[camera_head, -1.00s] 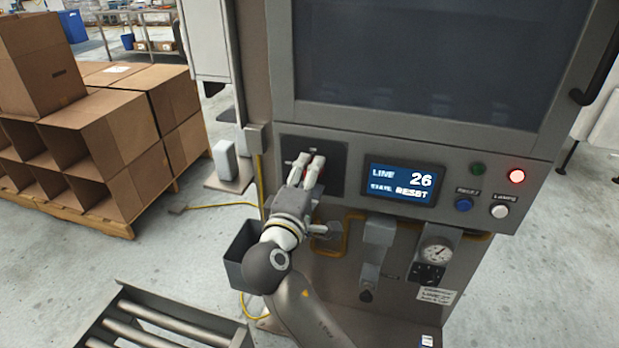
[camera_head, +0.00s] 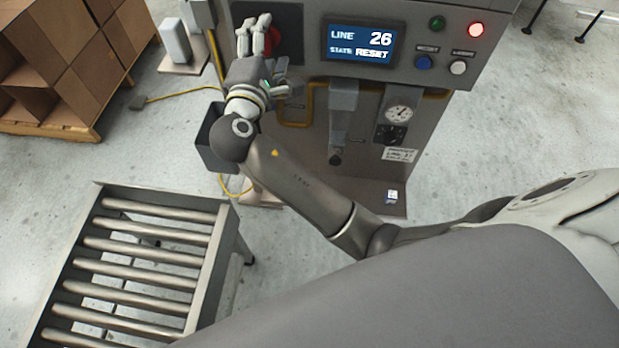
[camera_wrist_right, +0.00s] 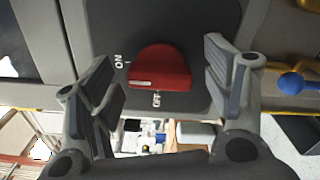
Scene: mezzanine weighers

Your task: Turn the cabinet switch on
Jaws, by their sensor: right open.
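The cabinet switch is a red rotary knob (camera_wrist_right: 160,68) on a dark plate in the right wrist view. ON is printed to its left and OFF below it; a pale mark sits on its lower left edge. In the head view, part of the red knob (camera_head: 273,38) shows beside my fingers, on the dark plate (camera_head: 290,18) at the cabinet's left. My right gripper (camera_head: 254,24) is open, with one finger on each side of the knob in the wrist view (camera_wrist_right: 160,52). Gaps show between the knob and both fingers. My left gripper is out of view.
The cabinet display (camera_head: 360,43) reads LINE 26, STATE RESET. Right of it are a lit red lamp (camera_head: 476,30), a green one (camera_head: 437,23), and blue and white buttons. A roller conveyor (camera_head: 150,255) stands front left; a dark bin (camera_head: 212,140) hangs below my right wrist.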

